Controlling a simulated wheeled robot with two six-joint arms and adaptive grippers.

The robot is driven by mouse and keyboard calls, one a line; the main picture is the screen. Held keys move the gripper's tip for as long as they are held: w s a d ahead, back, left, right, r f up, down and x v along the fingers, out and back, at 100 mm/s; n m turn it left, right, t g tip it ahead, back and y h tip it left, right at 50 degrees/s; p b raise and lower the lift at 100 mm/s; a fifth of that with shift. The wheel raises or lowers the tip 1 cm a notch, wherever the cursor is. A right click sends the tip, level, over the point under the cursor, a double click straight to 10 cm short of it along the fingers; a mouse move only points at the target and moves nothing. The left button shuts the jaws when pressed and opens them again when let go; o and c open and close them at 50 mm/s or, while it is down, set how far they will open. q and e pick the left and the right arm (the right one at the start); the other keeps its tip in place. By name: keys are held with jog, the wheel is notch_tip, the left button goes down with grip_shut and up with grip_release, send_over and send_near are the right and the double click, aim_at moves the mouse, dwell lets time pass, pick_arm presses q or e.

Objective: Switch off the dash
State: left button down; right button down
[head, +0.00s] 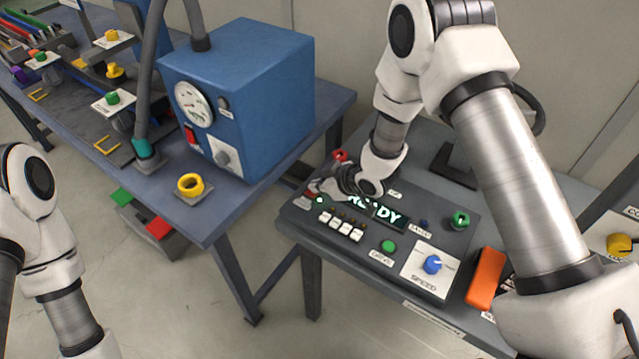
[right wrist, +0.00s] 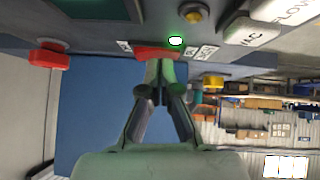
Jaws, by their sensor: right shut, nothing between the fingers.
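The dash is a dark console (head: 290,215) on the right-hand table, with a lit READY display (head: 378,209). A red rocker switch (right wrist: 157,53) sits at the panel's left end, between small white labels. A lit green lamp (right wrist: 176,41) is beside it and also shows in the head view (head: 319,200). My right gripper (head: 322,189) is shut and empty over the left end of the panel. In the right wrist view its fingertips (right wrist: 159,66) are at the red switch; I cannot tell whether they touch it. My left gripper is out of view.
A red button (head: 340,155) stands behind my right gripper. White keys (head: 341,226), a green button (head: 388,245) and a blue speed knob (head: 432,264) are on the console. A blue box (head: 245,95) with a gauge stands on the left-hand table. A gap separates the tables.

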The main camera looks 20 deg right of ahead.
jog(key=r+p, duration=0.4)
jog(key=r, duration=0.1)
jog(key=shift+a+r, duration=0.1)
jog(key=shift+a, duration=0.1)
jog(key=shift+s+d+r+b, duration=0.15)
jog(key=shift+s+d+b, duration=0.1)
jog(key=shift+s+b, duration=0.25)
jog(key=shift+s+d+r+b, duration=0.1)
jog(key=shift+s+d+b, duration=0.2)
jog(key=shift+s, duration=0.25)
jog(key=w+d+b+v, duration=0.1)
jog(key=b+v, duration=0.5)
jog(key=v, duration=0.1)
jog(key=shift+r, duration=0.2)
jog(key=shift+d, duration=0.1)
